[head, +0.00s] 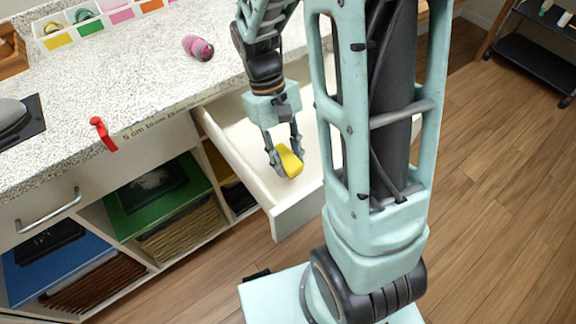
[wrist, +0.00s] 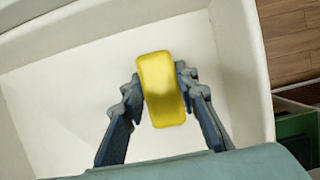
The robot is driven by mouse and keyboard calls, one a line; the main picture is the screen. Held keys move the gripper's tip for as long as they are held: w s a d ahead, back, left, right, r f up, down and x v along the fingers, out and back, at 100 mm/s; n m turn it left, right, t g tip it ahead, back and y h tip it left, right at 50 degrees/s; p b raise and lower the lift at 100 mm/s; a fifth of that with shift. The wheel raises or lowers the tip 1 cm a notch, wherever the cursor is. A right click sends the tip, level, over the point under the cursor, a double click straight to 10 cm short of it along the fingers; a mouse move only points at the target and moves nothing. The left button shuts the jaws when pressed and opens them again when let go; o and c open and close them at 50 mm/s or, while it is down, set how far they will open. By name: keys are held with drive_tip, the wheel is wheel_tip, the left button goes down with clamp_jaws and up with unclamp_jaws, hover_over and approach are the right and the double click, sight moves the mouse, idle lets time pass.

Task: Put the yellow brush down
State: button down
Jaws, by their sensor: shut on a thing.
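The yellow brush (head: 291,161) is a small rounded yellow block. My gripper (head: 284,158) is shut on it and points down into an open white drawer (head: 240,172) under the counter. In the wrist view the yellow brush (wrist: 162,88) sits between the two fingers of my gripper (wrist: 160,92), over the white drawer floor (wrist: 62,112). I cannot tell whether the brush touches the drawer floor. No bristles show.
The speckled counter (head: 130,75) holds a pink rolled item (head: 198,47), a red clip-like object (head: 103,133) at its edge, and a row of coloured compartments (head: 89,22). Shelves with a green bin (head: 165,205) lie left of the drawer. Wooden floor (head: 495,190) is open at right.

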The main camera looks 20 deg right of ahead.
sight(288, 169)
wheel_tip(288, 169, down, 2)
drive_tip(key=shift+f, duration=0.2)
drive_tip(key=shift+s+f+b, duration=0.2)
drive_tip(key=shift+f+b, duration=0.3)
drive_tip(key=shift+f, duration=0.2)
drive_tip(key=c, duration=1.8)
unclamp_jaws()
drive_tip(key=shift+o, duration=1.4)
drive_tip(key=shift+w+f, duration=0.1)
drive_tip(key=shift+f, duration=0.05)
drive_tip(key=shift+w+r, duration=0.1)
drive_tip(key=shift+r, duration=0.1)
